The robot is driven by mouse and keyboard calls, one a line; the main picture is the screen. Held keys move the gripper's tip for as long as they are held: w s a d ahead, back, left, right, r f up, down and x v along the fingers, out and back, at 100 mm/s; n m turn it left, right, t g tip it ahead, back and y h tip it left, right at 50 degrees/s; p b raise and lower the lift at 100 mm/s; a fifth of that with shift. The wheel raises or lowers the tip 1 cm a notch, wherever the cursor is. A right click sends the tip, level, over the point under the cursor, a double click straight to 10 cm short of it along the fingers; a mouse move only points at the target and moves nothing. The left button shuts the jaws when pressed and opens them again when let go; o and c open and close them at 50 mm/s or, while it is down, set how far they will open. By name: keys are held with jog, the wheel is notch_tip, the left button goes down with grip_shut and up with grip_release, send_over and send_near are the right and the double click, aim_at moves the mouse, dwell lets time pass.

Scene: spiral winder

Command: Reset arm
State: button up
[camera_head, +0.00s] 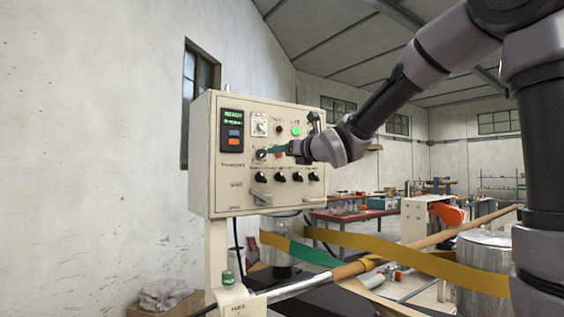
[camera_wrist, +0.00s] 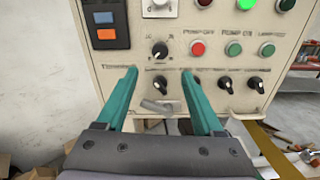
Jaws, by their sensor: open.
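My gripper (camera_head: 275,150) is in front of the cream control panel (camera_head: 203,190) in the head view, near a black rotary knob (camera_head: 261,155). In the wrist view its two green fingers (camera_wrist: 157,90) stand apart with nothing held between them. The knob (camera_wrist: 159,50) shows beyond and between the fingertips, and no contact with it is visible. My arm reaches in from the upper right of the head view. The fingers and palm hide part of the lower panel in the wrist view.
The panel has a lit display (camera_head: 232,116), a lit green lamp (camera_head: 296,131), several black knobs (camera_head: 280,177) and handles. Below are a winding tube (camera_head: 400,253) and a yellow and green strip (camera_head: 313,256). Red tables (camera_head: 350,216) stand behind. Open air lies left of the panel.

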jog(key=s+d+f+m+g+h, duration=0.1)
jog(key=s+d+f+m+h, duration=0.15)
jog(key=d+m, duration=0.5)
jog(key=s+d+f+m+g+h, duration=0.1)
jog(key=s+d+f+m+h, duration=0.1)
jog(key=s+d+m, duration=0.5)
jog(key=d+f+m+g+h, duration=0.1)
jog(key=d+f+m+h, duration=0.3)
jog(key=m, duration=0.6)
jog(key=s+d+f+m+g, duration=0.2)
jog(key=s+f+m, duration=0.1)
jog(key=s+m, duration=0.6)
jog(key=s+d+f+m+g, duration=0.2)
jog(key=s+d+f+m, duration=0.1)
jog(key=s+m, duration=0.6)
jog(key=f+m, duration=0.1)
jog(key=m, duration=0.2)
jog(key=shift+f+g, duration=0.25)
jog(key=shift+g, duration=0.15)
jog(key=shift+d+y, duration=0.1)
jog(key=shift+y, duration=0.15)
